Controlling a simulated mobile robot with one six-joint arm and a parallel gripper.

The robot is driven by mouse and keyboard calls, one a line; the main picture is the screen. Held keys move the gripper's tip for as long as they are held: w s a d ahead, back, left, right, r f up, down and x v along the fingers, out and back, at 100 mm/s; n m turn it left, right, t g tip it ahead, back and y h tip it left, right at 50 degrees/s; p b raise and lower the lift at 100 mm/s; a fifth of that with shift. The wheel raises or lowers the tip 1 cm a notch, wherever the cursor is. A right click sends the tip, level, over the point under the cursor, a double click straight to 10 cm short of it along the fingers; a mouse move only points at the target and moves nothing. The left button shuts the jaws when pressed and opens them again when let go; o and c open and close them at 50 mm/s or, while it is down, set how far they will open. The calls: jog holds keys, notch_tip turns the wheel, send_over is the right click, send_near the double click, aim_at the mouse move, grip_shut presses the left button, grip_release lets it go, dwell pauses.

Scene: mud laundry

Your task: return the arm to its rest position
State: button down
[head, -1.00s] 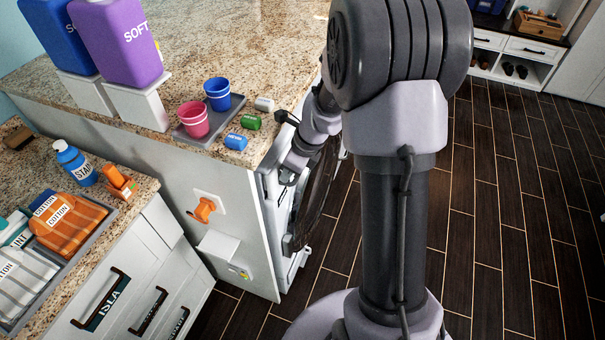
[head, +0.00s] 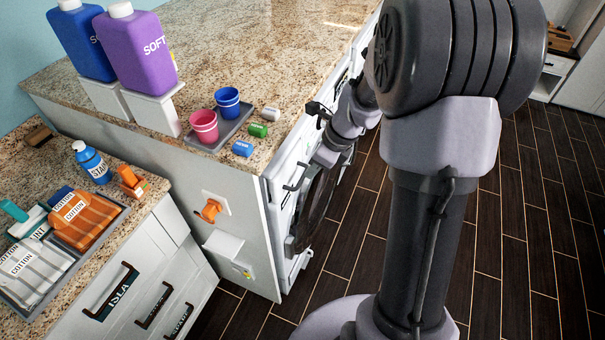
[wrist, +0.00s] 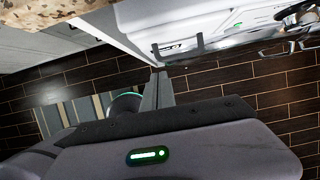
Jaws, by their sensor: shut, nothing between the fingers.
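My arm rises on the right of the head view and bends back. Its wrist end (head: 330,150) hangs by the front of the white washer (head: 286,215), below counter height. The fingers are hard to make out in the head view. A dark bar handle (wrist: 180,46) on that front is apart from the gripper.
A lower counter (head: 75,305) with folded cloths is at left. Dark floor (head: 520,240) at right is clear. A striped mat (wrist: 75,115) lies on the floor.

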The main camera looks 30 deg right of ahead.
jog(key=s+a+r+n+b, duration=0.2)
jog(key=s+a+r+n, duration=0.2)
jog(key=a+r+n, duration=0.4)
jog(key=s+a+r+n+t+b, duration=0.1)
jog(key=s+a+r+n, duration=0.1)
jog(key=s+n, duration=0.5)
jog(key=s+a+r+n+t+b, duration=0.1)
jog(key=s+a+r+n, duration=0.2)
jog(key=s+a+n, duration=0.2)
jog(key=s+n, duration=0.3)
jog(key=s, duration=0.1)
jog(key=shift+s+a+h+b, duration=0.25)
jog(key=shift+a+h+b, duration=0.05)
jog(key=shift+h+b, duration=0.1)
